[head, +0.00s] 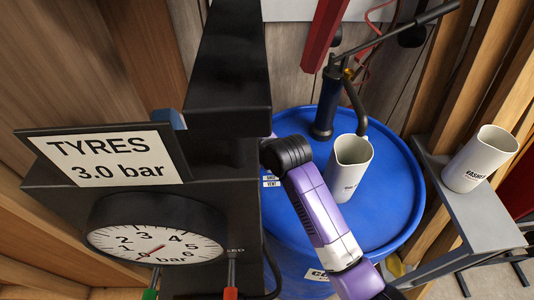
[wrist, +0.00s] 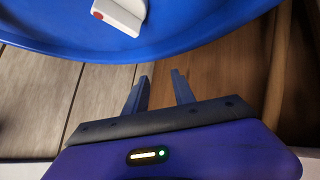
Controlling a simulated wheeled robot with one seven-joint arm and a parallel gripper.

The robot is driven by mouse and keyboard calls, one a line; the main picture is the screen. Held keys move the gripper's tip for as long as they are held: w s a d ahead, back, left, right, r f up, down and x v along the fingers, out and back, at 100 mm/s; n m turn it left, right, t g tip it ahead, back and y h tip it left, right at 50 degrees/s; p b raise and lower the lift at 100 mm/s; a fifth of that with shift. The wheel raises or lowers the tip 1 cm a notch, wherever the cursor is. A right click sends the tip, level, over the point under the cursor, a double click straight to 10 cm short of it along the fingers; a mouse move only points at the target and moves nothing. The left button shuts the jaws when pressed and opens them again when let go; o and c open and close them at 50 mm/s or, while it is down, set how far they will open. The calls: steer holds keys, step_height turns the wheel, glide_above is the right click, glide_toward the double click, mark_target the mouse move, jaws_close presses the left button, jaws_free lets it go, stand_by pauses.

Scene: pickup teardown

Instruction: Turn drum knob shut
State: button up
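The blue drum (head: 395,190) stands upright in the middle of the head view, with a hand pump (head: 328,105) on its lid. I cannot make out a knob on it; part of the lid is hidden behind my purple arm and a black post. In the wrist view the drum's blue edge (wrist: 210,35) curves across the top, beyond my fingertips. My gripper (wrist: 160,85) is open with nothing between its fingers, which point towards the drum edge over wooden planks. The gripper's fingers cannot be made out in the head view.
A white jug (head: 349,168) stands on the drum lid. Another white cup (head: 479,159) stands on the grey bench (head: 465,205) at right. A white object with a red spot (wrist: 124,14) lies on the blue surface.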

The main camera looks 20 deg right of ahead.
steer(key=shift+w+d+r+n+g, duration=0.15)
steer(key=shift+w+n+g, duration=0.15)
steer(key=shift+w+g, duration=0.1)
steer(key=shift+w+d+r+n+g, duration=0.15)
steer(key=shift+w+n+g, duration=0.15)
steer(key=shift+g, duration=0.1)
steer(key=shift+d+n+g+h, duration=0.35)
steer(key=shift+n+g+h, duration=0.05)
steer(key=shift+n+g, duration=0.2)
steer(key=s+d+r+n+g, duration=0.1)
steer(key=g, duration=0.1)
steer(key=s+d+r+n+g+h, duration=0.1)
steer(key=s+d+r+g, duration=0.1)
steer(key=s+d+r+n+g+p, duration=0.1)
steer(key=s+d+n+g, duration=0.1)
steer(key=shift+d+r+g+h, duration=0.2)
steer(key=shift+g+h, duration=0.1)
steer(key=shift+h, duration=0.1)
steer(key=shift+f, duration=0.3)
steer(key=shift+f+p, duration=0.6)
steer(key=shift+f, duration=2.95)
jaws_close()
